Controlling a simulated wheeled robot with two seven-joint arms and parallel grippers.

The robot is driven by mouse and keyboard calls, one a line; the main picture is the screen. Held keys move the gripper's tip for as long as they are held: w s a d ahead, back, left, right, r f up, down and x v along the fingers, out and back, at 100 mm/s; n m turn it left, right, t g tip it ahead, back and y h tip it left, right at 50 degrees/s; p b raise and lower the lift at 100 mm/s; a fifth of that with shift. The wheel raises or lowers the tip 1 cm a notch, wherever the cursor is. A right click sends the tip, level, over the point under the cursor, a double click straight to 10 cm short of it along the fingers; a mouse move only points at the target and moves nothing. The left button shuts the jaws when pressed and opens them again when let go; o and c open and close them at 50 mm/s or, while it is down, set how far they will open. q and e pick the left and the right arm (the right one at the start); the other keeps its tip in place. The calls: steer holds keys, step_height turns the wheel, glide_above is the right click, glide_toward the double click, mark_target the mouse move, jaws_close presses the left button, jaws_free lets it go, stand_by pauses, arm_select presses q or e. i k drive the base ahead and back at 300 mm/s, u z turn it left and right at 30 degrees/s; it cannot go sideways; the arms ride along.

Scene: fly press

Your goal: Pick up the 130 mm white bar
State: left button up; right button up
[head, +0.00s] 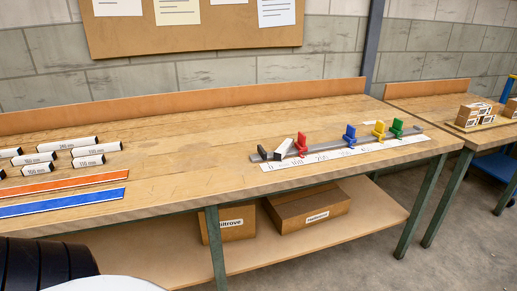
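Several white bars with dark ends and printed lengths lie on the left of the wooden bench. The labels are small. One bar (96,149), at the back right of this group, seems to read 130 mm, but I cannot be certain. Close by lie bars that seem to read 140 mm (67,143), 160 mm (34,158), 110 mm (88,161) and 100 mm (41,169). Another white bar (284,148) with a dark end lies at the left end of the grey rail. Neither gripper is in view.
An orange strip (62,183) and a blue strip (62,202) lie in front of the bars. A grey rail (337,145) with red, blue, yellow and green stops stands right of centre by a printed scale. The middle of the bench (190,150) is clear. Boxes (312,207) sit on the lower shelf.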

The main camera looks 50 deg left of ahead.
mark_target(279, 154)
steer(key=u, duration=2)
